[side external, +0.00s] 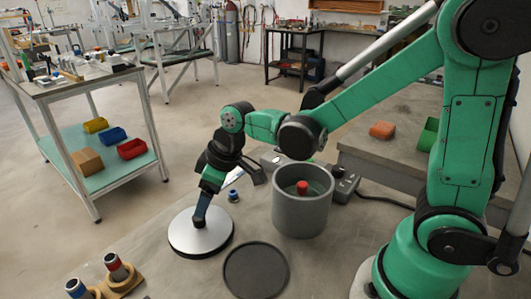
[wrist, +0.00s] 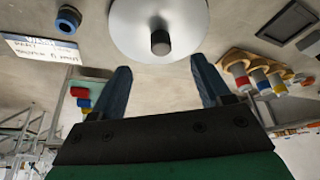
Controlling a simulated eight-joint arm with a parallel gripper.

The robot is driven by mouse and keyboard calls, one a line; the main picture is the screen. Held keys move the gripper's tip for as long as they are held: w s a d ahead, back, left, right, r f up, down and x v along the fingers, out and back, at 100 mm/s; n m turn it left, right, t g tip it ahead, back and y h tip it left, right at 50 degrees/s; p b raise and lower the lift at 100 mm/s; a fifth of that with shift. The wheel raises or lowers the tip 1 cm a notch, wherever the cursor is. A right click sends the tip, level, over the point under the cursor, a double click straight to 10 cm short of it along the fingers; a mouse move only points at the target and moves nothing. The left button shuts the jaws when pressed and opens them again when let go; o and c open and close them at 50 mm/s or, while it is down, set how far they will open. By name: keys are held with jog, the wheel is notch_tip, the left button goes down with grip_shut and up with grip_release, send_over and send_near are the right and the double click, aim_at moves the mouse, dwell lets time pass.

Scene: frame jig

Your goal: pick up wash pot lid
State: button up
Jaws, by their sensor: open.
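The wash pot lid is a round silver disc (side external: 186,236) with a dark rim, lying flat on the grey work surface. In the wrist view the lid (wrist: 190,20) shows a dark upright knob (wrist: 160,42) at its middle. My gripper (side external: 199,222) points down over the lid in the side view and hides the knob there. In the wrist view my gripper (wrist: 160,72) has its two blue fingers spread wide. The knob appears between their lines, beyond the tips, with nothing held. The grey wash pot (side external: 302,215) stands open to the right, a red-topped item (side external: 302,187) inside.
A dark round disc (side external: 256,272) lies in front of the pot. Wooden holders with red-capped (side external: 115,267) and blue-capped (side external: 78,288) cylinders stand at front left. A small blue-topped part (side external: 233,195) and a control box (side external: 343,183) are near the pot. A white written card (wrist: 42,48) lies left.

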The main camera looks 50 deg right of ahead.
aim_at(200, 223)
jog(key=shift+x, duration=3)
jog(key=shift+a, duration=0.1)
grip_shut()
